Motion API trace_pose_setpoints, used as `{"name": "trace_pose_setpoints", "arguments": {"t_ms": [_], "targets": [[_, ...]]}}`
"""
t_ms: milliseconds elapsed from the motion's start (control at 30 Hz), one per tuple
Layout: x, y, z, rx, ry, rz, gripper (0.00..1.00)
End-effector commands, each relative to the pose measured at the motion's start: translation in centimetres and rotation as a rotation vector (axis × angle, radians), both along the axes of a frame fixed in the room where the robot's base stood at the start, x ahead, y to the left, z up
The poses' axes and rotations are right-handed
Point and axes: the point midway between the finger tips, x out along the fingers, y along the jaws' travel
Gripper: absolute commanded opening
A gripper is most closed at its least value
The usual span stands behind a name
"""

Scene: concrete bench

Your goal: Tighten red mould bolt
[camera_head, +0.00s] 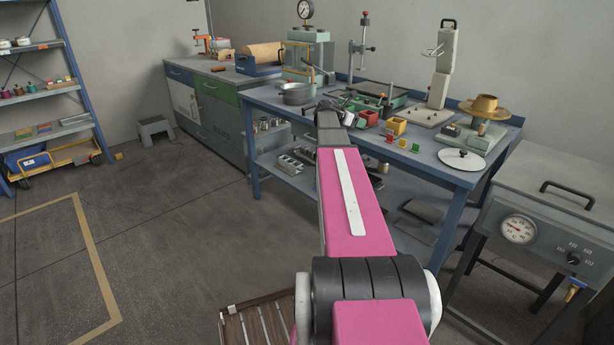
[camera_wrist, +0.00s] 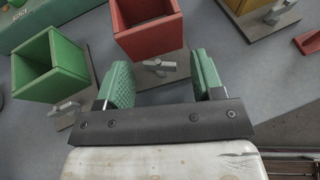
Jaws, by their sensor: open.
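The red mould (camera_wrist: 148,35), an open-topped square box, stands on a flat grey base in the wrist view. Its grey bolt (camera_wrist: 158,68), with a winged handle, is on the near side of the box. My gripper (camera_wrist: 164,74) is open, with its two green ribbed fingers apart to the left and right of this bolt; I cannot tell whether either touches it. The green mould (camera_wrist: 48,65) stands to the left with its own similar bolt (camera_wrist: 64,108). In the head view the red mould (camera_head: 369,117) is on the blue bench, just right of my wrist.
A yellow mould (camera_head: 396,126) stands right of the red one. Small coloured blocks (camera_head: 402,143) lie near the bench's (camera_head: 440,179) front edge. A shallow metal pan (camera_head: 296,94) is to the left, and a tall grey stand (camera_head: 441,80) is behind.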

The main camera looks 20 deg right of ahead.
Motion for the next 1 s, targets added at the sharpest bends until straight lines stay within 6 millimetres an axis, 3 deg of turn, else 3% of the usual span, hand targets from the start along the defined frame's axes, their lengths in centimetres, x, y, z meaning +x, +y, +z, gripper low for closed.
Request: {"name": "trace_pose_setpoints", "arguments": {"t_ms": [367,833,1000], "targets": [[-0.6,3.2,1.3,-0.002,-0.001,0.044,0.62],[-1.8,10.2,4.3,-0.002,-0.002,0.044,0.62],[-2.4,11.7,1.7,0.074,-0.078,0.016,0.62]]}}
